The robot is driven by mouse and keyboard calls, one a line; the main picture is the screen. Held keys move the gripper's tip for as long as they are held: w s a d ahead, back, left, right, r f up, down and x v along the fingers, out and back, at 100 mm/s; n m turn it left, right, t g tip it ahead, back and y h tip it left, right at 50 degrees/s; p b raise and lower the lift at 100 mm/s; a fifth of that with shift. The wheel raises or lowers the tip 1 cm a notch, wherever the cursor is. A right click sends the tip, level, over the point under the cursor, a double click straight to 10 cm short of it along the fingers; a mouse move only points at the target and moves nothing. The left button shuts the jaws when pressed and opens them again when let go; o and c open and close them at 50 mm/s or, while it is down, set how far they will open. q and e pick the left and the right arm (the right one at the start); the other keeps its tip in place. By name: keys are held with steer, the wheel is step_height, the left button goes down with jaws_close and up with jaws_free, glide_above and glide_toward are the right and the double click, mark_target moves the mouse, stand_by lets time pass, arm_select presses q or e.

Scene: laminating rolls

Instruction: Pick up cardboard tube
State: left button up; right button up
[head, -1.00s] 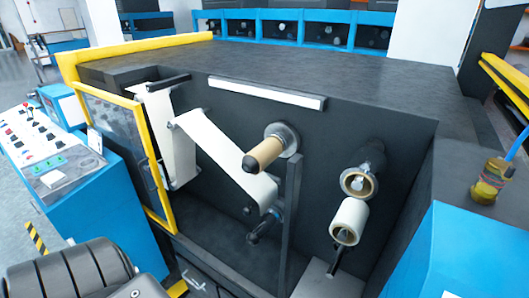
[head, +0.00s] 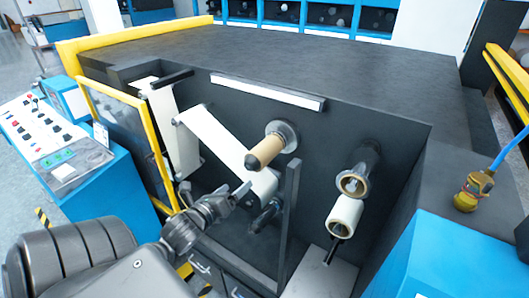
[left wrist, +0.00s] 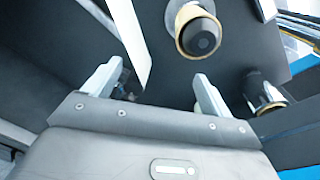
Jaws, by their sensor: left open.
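The tan cardboard tube (head: 265,152) sits on a dark-tipped spindle that sticks out of the machine's dark front wall. In the left wrist view the tube (left wrist: 184,17) shows nearly end-on, with the round black spindle end in front of it. My left gripper (head: 238,192) is below and to the left of the tube in the head view, apart from it. In the left wrist view its two fingers (left wrist: 157,80) are spread with nothing between them, and the tube lies beyond the right finger. My right gripper is not in view.
A white web (head: 215,137) runs down behind the gripper. A dark upright post (head: 288,215) stands right of it. A white roll (head: 345,213) and another spindle (head: 352,183) are farther right. A yellow-framed guard door (head: 125,135) stands open at left, beside the control panel (head: 45,140).

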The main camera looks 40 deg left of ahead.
mark_target(255, 157)
arm_select(q)
step_height(255, 157, up, 6)
steer(key=s+d+m+t, duration=0.1)
steer(key=d+m, duration=0.1)
steer(key=m, duration=0.3)
steer(key=shift+h, duration=0.3)
steer(key=w+b, duration=0.4)
steer(key=shift+w+a+f, duration=0.2)
steer(key=shift+a, duration=0.15)
steer(key=shift+w+a+r+b, duration=0.1)
steer(key=shift+w+r+b, duration=0.05)
steer(key=shift+w+b, duration=0.35)
steer(key=shift+r, duration=0.2)
steer(key=w+p, duration=0.2)
steer(key=w, duration=0.1)
steer(key=w+p, duration=0.1)
steer(key=shift+w+a, duration=0.3)
steer(key=shift+a, duration=0.1)
steer(key=shift+w, duration=0.25)
steer(key=shift+f, duration=0.1)
